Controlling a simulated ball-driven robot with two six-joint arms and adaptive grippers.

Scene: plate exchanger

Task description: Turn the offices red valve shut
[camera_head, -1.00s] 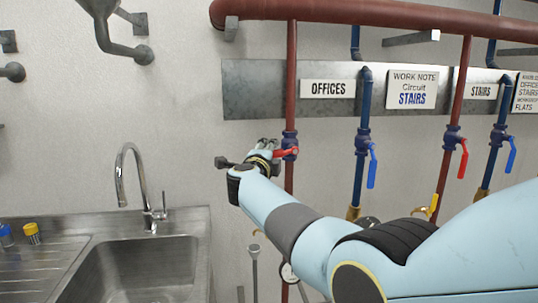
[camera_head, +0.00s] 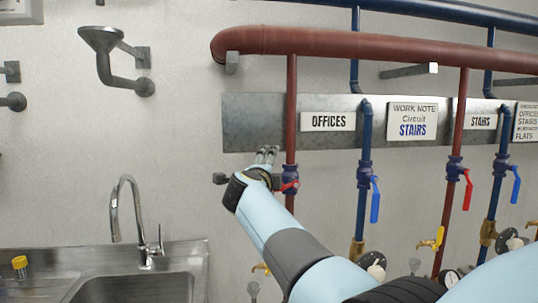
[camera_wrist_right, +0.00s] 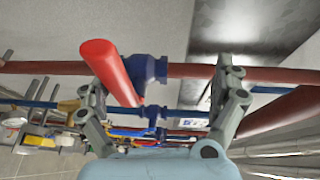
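The offices red valve (camera_head: 290,184) is on the red pipe below the OFFICES sign (camera_head: 327,121). It has a blue body and a red handle, partly hidden by my right arm in the head view. My right gripper (camera_head: 267,155) is just left of that pipe, its fingertips a little above the handle. In the right wrist view the red handle (camera_wrist_right: 110,72) extends from the blue valve body (camera_wrist_right: 150,70) toward the camera. It shows between the spread fingers of the gripper (camera_wrist_right: 158,62), nearer the left finger. The gripper is open; contact cannot be told. My left gripper is not in view.
A blue-handled valve (camera_head: 375,198) and the stairs red valve (camera_head: 467,188) are to the right, handles hanging down. A thick red pipe (camera_head: 350,43) runs overhead. A sink (camera_head: 130,288) with a tap (camera_head: 128,215) is at lower left. Bare wall lies left of the gripper.

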